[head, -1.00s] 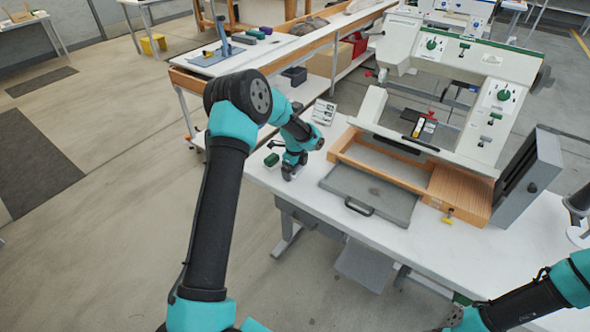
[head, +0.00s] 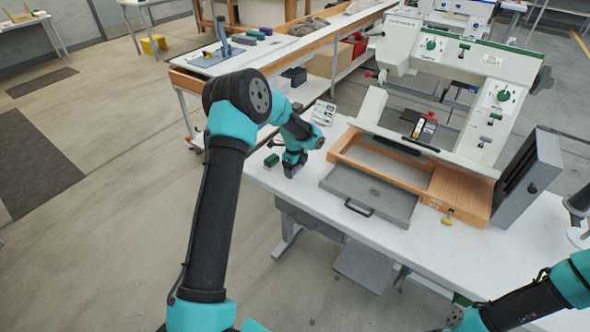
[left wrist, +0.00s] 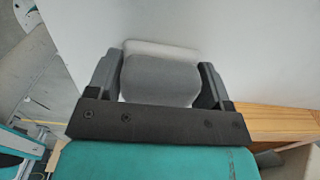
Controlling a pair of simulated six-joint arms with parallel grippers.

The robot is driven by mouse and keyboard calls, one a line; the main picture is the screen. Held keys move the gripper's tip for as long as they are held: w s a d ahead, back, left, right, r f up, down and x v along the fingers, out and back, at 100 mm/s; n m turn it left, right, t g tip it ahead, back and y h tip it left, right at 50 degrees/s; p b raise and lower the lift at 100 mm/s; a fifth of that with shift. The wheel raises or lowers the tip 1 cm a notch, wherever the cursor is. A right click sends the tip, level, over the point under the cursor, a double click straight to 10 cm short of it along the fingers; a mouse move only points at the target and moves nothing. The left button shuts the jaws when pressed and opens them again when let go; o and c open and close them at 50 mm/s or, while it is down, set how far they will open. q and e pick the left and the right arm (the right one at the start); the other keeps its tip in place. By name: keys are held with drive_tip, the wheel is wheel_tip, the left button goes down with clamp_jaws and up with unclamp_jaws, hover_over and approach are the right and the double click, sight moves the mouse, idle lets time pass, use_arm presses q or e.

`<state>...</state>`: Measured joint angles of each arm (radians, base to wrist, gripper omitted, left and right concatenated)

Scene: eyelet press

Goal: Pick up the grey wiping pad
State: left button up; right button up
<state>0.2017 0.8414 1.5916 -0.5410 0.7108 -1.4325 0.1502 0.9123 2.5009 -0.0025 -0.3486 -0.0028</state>
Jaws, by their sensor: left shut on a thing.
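The grey wiping pad (left wrist: 160,78) is a rounded grey block in the left wrist view, between the two dark fingers of my left gripper (left wrist: 158,82). A paler white part shows along its far edge and sides. The gripper is shut on it. In the head view my left gripper (head: 291,168) is low over the left end of the white table, and the pad cannot be made out there. I cannot tell whether the pad touches the tabletop. My right gripper is out of view; only part of that arm shows at the lower right.
A small green block (head: 271,160) lies just left of the left gripper. A grey tray with a handle (head: 370,195) and a wooden frame (head: 460,192) stand to the right, before the large press (head: 440,105). A printed card (head: 324,112) lies behind the gripper.

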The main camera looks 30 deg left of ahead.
use_arm(q)
drive_tip(key=shift+r, duration=0.55)
wheel_tip(320, 180, up, 2)
drive_tip(key=shift+r, duration=0.1)
drive_tip(key=s+d+r, duration=0.1)
drive_tip(key=s+d, duration=0.7)
drive_tip(key=s, duration=0.5)
drive_tip(key=shift+s+d, duration=0.2)
drive_tip(key=shift+s, duration=0.15)
drive_tip(key=o, duration=0.4)
drive_tip(key=shift+c, duration=1.1)
drive_tip(key=w+d+n, duration=0.1)
drive_tip(key=w+d, duration=0.2)
drive_tip(key=w, duration=0.1)
drive_tip(key=w+d+r+n, duration=0.1)
drive_tip(key=w+d+n, duration=0.1)
drive_tip(key=w, duration=0.2)
drive_tip(key=w+d+n, duration=0.1)
drive_tip(key=w+d, duration=0.2)
drive_tip(key=w, duration=0.1)
drive_tip(key=shift+w+d+r+n, duration=0.15)
drive_tip(key=shift+d+r+n, duration=0.15)
drive_tip(key=w+d+r+n, duration=0.1)
drive_tip(key=w+d+n, duration=0.1)
drive_tip(key=d, duration=0.4)
drive_tip(key=w+d+r+n, duration=0.1)
drive_tip(key=w+d+n, duration=0.1)
drive_tip(key=w+d, duration=0.3)
drive_tip(key=shift+w+d, duration=0.25)
drive_tip(key=shift+d, duration=0.2)
